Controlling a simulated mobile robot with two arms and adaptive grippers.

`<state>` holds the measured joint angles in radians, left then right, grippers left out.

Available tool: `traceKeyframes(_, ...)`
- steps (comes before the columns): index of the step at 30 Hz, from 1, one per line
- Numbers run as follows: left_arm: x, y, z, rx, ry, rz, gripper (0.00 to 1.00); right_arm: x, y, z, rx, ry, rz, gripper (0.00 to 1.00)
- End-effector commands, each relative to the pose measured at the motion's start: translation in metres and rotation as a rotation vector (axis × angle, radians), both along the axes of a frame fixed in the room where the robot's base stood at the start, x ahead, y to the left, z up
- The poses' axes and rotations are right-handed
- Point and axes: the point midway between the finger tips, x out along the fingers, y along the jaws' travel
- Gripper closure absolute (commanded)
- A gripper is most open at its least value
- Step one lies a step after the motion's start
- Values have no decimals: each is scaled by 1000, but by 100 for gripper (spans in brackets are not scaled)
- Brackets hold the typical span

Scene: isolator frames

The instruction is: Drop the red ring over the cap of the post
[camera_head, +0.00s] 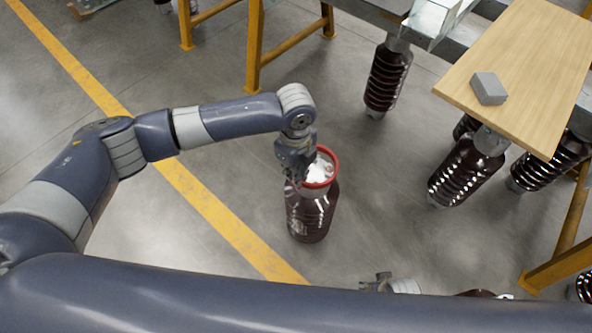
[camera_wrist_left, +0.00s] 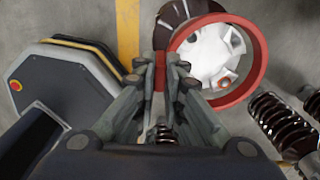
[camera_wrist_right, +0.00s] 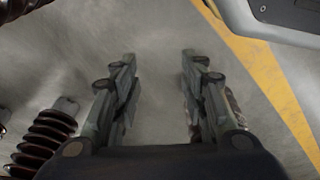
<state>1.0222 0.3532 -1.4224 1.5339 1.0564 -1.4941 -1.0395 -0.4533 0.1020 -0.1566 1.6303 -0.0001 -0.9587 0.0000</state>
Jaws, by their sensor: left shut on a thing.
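The red ring (camera_head: 333,157) is at the top of the post (camera_head: 312,212), a dark brown ribbed insulator standing on the floor with a pale metal cap (camera_head: 319,172). My left gripper (camera_head: 303,170) is shut on the ring's near-left side. In the left wrist view the ring (camera_wrist_left: 262,60) shows around most of the white cap (camera_wrist_left: 208,52), shifted to the right of it. My left fingertips (camera_wrist_left: 165,60) pinch its left edge. I cannot tell whether the ring touches the cap. My right gripper (camera_wrist_right: 157,62) is open and empty above bare floor.
A wooden board (camera_head: 535,60) with a grey block (camera_head: 488,88) lies at the right. Several brown insulators (camera_head: 465,172) hang or stand near it. Yellow frame legs (camera_head: 254,50) stand at the back. A yellow floor line (camera_head: 215,210) runs left of the post.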

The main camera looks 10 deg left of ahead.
Motion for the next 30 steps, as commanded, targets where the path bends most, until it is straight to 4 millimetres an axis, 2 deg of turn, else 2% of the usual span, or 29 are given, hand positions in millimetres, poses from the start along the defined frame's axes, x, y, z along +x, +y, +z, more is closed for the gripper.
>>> traceKeyframes(11,0,0,1,0,0,0,100,2,1,2,1,-6,0,60)
traceKeyframes(30,0,0,1,0,0,0,100,-5,-2,-17,-1,3,2,60)
